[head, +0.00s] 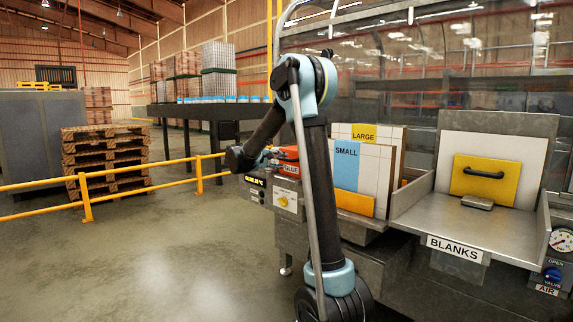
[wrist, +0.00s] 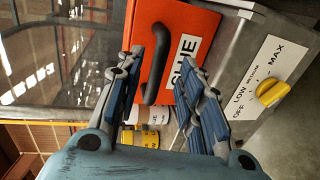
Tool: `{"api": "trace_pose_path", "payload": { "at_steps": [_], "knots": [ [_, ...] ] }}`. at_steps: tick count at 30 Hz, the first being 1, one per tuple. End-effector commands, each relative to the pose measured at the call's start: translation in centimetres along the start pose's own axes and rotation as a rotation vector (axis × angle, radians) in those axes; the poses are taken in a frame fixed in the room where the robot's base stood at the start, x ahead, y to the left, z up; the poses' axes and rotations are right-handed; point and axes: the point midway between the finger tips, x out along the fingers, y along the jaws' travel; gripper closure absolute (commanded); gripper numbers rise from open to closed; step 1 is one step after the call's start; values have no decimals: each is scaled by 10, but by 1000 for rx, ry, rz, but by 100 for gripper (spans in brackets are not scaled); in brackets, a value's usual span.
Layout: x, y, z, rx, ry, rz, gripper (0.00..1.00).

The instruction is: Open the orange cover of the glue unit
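The orange cover (wrist: 190,30) of the glue unit fills the upper middle of the wrist view. It carries a white GLUE label (wrist: 183,70) and a black curved handle (wrist: 153,82). My gripper (wrist: 176,58) is open, with one finger on each side of the handle in the picture. I cannot tell whether either finger touches the handle. In the head view the orange cover (head: 287,153) lies on top of the glue unit, partly hidden by my arm, and appears shut. My gripper is small and unclear there, just left of the cover.
A yellow heat dial (wrist: 272,92) sits on the unit's grey front. Blank boards (head: 390,160) marked LARGE and SMALL and a BLANKS tray (head: 470,226) stand to the right. A yellow railing (head: 140,185) and stacked pallets (head: 105,158) are left. The floor in front is clear.

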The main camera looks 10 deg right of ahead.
Motion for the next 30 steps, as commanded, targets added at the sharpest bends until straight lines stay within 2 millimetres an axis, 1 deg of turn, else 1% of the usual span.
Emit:
{"api": "trace_pose_path", "payload": {
  "at_steps": [1,3,9,15,22,23,24,26,27,30],
  "knots": [
    [10,0,1,1,-2,0,65],
    [20,0,1,1,-3,0,65],
    [44,0,0,1,-1,0,65],
    [52,0,0,1,0,0,65],
    [52,0,0,1,0,0,65],
    [52,0,0,1,0,0,68],
    [52,0,0,1,0,0,77],
    [52,0,0,1,0,0,90],
    [52,0,0,1,0,0,99],
    [52,0,0,1,0,-1,100]
  ]
}}
